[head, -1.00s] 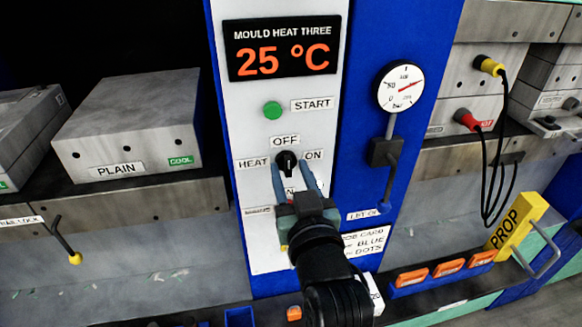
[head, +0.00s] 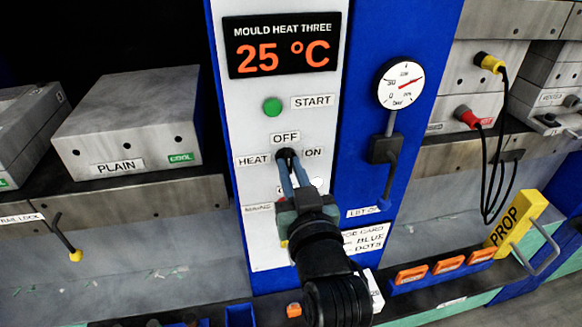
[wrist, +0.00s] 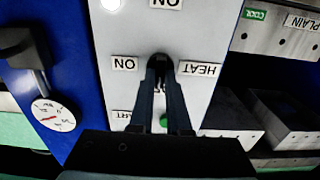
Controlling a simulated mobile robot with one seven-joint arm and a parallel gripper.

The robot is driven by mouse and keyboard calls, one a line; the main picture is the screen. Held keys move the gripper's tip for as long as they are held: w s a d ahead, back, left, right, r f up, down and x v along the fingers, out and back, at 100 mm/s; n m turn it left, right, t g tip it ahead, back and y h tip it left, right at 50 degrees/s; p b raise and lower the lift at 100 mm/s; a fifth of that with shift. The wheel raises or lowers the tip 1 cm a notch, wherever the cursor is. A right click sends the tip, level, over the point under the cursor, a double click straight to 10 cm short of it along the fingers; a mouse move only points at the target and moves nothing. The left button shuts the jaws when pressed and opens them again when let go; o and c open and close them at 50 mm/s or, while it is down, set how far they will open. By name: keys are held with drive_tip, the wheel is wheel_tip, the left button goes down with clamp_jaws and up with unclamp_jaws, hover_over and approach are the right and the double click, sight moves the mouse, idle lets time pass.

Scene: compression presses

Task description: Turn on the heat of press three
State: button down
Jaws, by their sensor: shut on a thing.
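The black heat knob (head: 287,154) sits on the white panel of press three, with OFF above it, HEAT to its left and ON to its right. My gripper (head: 288,166) reaches up from below, its two blue-grey fingers shut on the knob. The fingers hide most of the knob, so I cannot tell where it points. The wrist view, upside down, shows the fingertips (wrist: 160,66) closed together at the knob. The display (head: 282,47) above reads MOULD HEAT THREE, 25 °C.
A green START button (head: 273,107) is above the knob. A pressure gauge (head: 401,84) and a dark lever (head: 386,150) are on the blue column to the right. A grey PLAIN mould block (head: 125,125) stands left. A yellow PROP (head: 516,222) is at lower right.

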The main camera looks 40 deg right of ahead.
drive_tip(key=shift+m, duration=0.3)
drive_tip(key=m+p, duration=0.1)
drive_tip(key=m, duration=0.3)
drive_tip(key=m+p, duration=0.1)
drive_tip(key=m, duration=0.3)
drive_tip(key=shift+d, duration=0.1)
drive_tip(key=m+p, duration=0.2)
drive_tip(key=m, duration=0.3)
drive_tip(key=shift+s+m, duration=0.1)
drive_tip(key=shift+m, duration=0.3)
drive_tip(key=shift+f+m+p, duration=0.2)
drive_tip(key=shift+m+p, duration=0.7)
drive_tip(key=shift+m, duration=1)
drive_tip(key=c, duration=0.9)
unclamp_jaws()
